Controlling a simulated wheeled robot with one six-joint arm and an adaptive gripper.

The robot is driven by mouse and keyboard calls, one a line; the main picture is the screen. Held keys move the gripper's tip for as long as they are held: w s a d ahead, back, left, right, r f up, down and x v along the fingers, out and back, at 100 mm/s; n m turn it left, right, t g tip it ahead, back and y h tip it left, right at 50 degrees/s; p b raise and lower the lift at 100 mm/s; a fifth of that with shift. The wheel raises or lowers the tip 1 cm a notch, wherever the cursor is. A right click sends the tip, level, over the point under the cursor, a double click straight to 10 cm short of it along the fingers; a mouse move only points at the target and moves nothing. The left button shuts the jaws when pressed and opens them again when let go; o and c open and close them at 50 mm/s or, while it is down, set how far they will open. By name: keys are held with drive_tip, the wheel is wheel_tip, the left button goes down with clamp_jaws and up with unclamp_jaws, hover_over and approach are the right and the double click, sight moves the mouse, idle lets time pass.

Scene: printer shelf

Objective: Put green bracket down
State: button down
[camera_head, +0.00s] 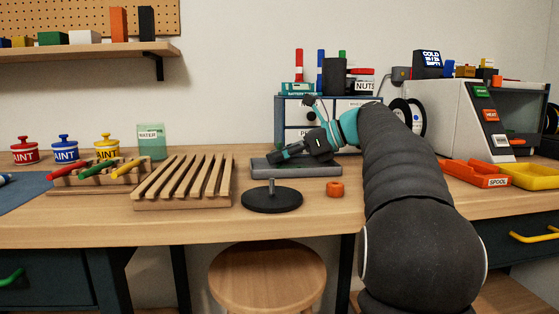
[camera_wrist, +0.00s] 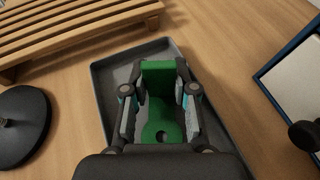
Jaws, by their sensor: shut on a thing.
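The green bracket (camera_wrist: 160,74), an L-shaped piece with a round hole in its near flange, sits between the fingers of my gripper (camera_wrist: 159,95) in the wrist view. My gripper is shut on it. Behind the bracket in that view lies the shallow grey tray (camera_wrist: 100,75). Whether the bracket touches the tray floor is unclear.
A slatted wooden rack (camera_head: 185,182) stands left of the tray. A black disc with a spindle (camera_head: 271,197) and a small orange ring (camera_head: 335,189) lie in front. A drawer cabinet (camera_head: 296,115) stands behind. An orange spool tray (camera_head: 474,174) is at right.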

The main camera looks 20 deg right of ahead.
idle(0.3)
drive_tip(key=c, duration=1.2)
unclamp_jaws()
drive_tip(key=shift+s+d+r, duration=0.2)
drive_tip(key=shift+d+r, duration=0.05)
drive_tip(key=p+v, duration=0.3)
drive_tip(key=v, duration=0.8)
drive_tip(key=shift+s+d, duration=0.15)
